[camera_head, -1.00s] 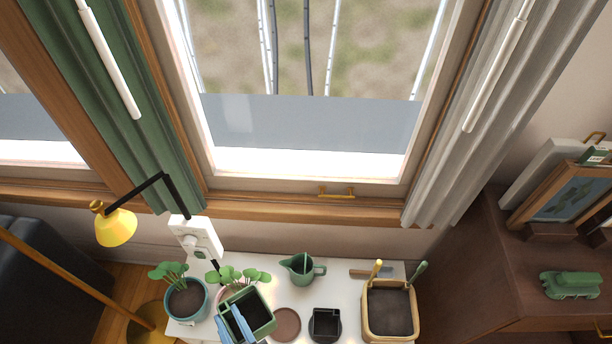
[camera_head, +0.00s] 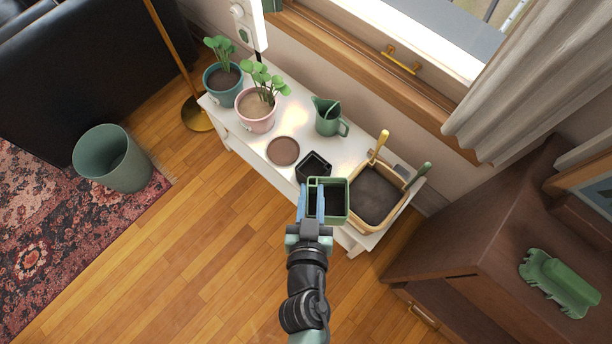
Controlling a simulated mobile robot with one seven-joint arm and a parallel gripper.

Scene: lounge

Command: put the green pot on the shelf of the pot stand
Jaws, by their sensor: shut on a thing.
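The green pot (camera_head: 337,203) is square and dark inside, with its open top facing up. My gripper (camera_head: 313,203) has blue fingers and is shut on the pot's left wall. It holds the pot in front of the white pot stand (camera_head: 266,178), overlapping its front edge in the head view, beside a black square pot (camera_head: 315,165). I cannot tell the exact height of the pot over the floor. The stand's lower shelf is hidden under its top.
On the stand's top are a teal pot (camera_head: 222,86), a pink pot (camera_head: 256,112), a brown saucer (camera_head: 283,151), a green jug (camera_head: 328,118) and a wooden tray (camera_head: 372,196) with tools. A bin (camera_head: 112,160) stands left, a brown cabinet (camera_head: 455,240) right. The wooden floor (camera_head: 200,240) in front is clear.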

